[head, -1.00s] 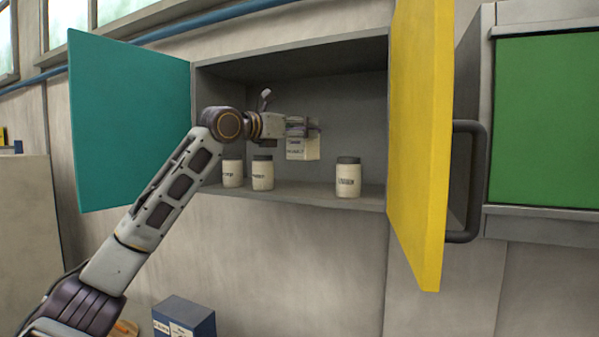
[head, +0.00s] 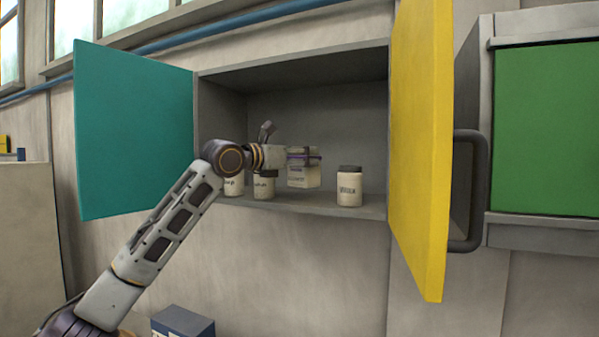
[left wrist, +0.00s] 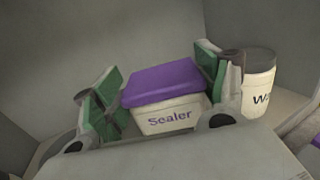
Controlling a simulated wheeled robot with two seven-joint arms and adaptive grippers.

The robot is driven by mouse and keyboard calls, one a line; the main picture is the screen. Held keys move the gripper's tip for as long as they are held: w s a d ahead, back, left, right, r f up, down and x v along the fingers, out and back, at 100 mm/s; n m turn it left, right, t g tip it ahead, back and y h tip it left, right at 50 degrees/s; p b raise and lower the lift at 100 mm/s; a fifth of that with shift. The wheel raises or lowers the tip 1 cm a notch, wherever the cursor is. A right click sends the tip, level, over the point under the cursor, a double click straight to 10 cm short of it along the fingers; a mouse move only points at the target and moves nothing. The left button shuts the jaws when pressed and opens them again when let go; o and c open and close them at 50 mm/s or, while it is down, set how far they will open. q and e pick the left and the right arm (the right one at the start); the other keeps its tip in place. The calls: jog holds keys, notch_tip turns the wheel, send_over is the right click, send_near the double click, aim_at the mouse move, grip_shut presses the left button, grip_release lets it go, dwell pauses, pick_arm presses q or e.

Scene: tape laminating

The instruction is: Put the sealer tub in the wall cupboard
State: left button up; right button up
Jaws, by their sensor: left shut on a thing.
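The sealer tub (head: 304,175) is a white tub with a purple lid and a "Sealer" label. My left gripper (head: 303,158) is shut on it inside the open wall cupboard (head: 320,112). In the left wrist view the tub (left wrist: 170,117) sits between the green-padded fingers of my left gripper (left wrist: 160,95). The tub hangs in the gap between the jars, close to the cupboard's bottom shelf. I cannot tell whether its base touches the shelf. My right gripper is not in view.
A white jar with a dark lid (head: 349,187) stands right of the tub; two more jars (head: 263,187) (head: 233,186) stand left, partly behind my arm. The teal door (head: 133,130) and yellow door (head: 420,145) stand open. A blue box (head: 183,322) is below.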

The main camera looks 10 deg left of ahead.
aim_at(296, 171)
pick_arm(q)
jog(key=shift+f, duration=1.85)
jog(key=o, duration=0.9)
jog(key=shift+f, duration=0.15)
jog(key=o, duration=0.3)
jog(key=shift+o, duration=0.2)
jog(key=shift+s, duration=0.1)
